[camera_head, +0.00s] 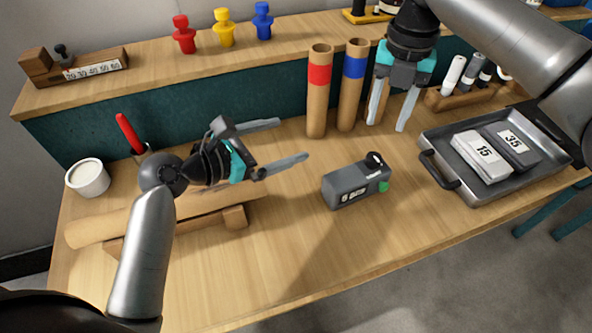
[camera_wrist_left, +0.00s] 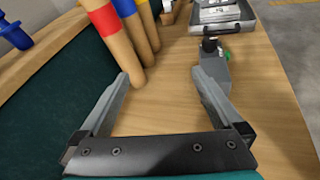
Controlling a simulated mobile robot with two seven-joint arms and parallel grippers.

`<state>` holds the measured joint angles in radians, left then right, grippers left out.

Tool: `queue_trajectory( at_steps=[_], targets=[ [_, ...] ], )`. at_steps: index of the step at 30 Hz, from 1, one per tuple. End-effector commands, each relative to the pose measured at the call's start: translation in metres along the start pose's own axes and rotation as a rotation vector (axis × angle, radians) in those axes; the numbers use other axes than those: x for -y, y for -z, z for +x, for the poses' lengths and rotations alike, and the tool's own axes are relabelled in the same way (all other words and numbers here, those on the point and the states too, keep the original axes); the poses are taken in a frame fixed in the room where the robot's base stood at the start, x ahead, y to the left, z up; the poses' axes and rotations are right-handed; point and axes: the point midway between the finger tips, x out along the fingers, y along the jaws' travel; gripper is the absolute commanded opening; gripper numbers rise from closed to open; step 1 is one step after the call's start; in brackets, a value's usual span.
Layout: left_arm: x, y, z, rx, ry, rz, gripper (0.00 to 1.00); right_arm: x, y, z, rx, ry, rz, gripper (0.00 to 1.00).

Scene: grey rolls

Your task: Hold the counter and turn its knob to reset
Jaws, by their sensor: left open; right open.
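The counter (camera_head: 352,186) is a small grey box lying on the table, with a number window on its front and a green button at its right end. Its black knob (camera_head: 374,160) sits on top near the right end. The counter also shows in the left wrist view (camera_wrist_left: 214,68), beyond the right-hand finger. My left gripper (camera_head: 294,144) is open and empty, to the left of the counter and apart from it. My right gripper (camera_head: 390,113) is open and empty, above and behind the counter, near the cardboard tubes.
Cardboard tubes with a red band (camera_head: 319,75) and a blue band (camera_head: 354,68) stand behind the counter. A metal tray (camera_head: 468,197) with number cards lies to the right. A wooden roll (camera_head: 95,231) on a stand and a white cup (camera_head: 88,180) are at left. The table's front middle is clear.

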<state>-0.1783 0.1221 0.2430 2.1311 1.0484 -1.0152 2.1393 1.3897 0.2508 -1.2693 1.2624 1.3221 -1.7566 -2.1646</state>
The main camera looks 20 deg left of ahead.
Motion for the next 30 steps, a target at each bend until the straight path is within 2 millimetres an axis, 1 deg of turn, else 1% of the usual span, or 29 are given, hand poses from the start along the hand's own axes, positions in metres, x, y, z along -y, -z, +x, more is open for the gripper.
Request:
queue_trajectory(
  at_steps=[1, 3, 6, 8, 11, 14, 17, 24, 30],
  targets=[
    [0.02, 0.009, -0.001, -0.021, 0.059, -0.026, 1.0, 0.0, 0.0, 0.0, 0.0, 0.0, 0.0, 0.5],
    [0.042, 0.018, -0.002, -0.044, 0.126, -0.054, 1.0, 0.0, 0.0, 0.0, 0.0, 0.0, 0.0, 0.5],
    [0.064, 0.026, -0.005, -0.065, 0.194, -0.08, 1.0, 0.0, 0.0, 0.0, 0.0, 0.0, 0.0, 0.5],
    [0.072, 0.029, -0.006, -0.072, 0.217, -0.09, 1.0, 0.0, 0.0, 0.0, 0.0, 0.0, 0.0, 0.5],
    [0.078, 0.03, -0.003, -0.077, 0.235, -0.097, 1.0, 0.0, 0.0, 0.0, 0.0, 0.0, 0.0, 0.5],
    [0.081, 0.031, 0.007, -0.076, 0.238, -0.099, 1.0, 0.0, 0.0, 0.0, 0.0, 0.0, 0.0, 0.5],
    [0.085, 0.032, 0.023, -0.075, 0.237, -0.098, 1.0, 0.0, 0.0, 0.0, 0.0, 0.0, 0.0, 0.5],
    [0.096, 0.035, 0.07, -0.075, 0.235, -0.097, 1.0, 0.0, 0.0, 0.0, 0.0, 0.0, 0.0, 0.5],
    [0.104, 0.037, 0.105, -0.077, 0.234, -0.097, 1.0, 0.0, 0.0, 0.0, 0.0, 0.0, 0.0, 0.5]
  ],
)
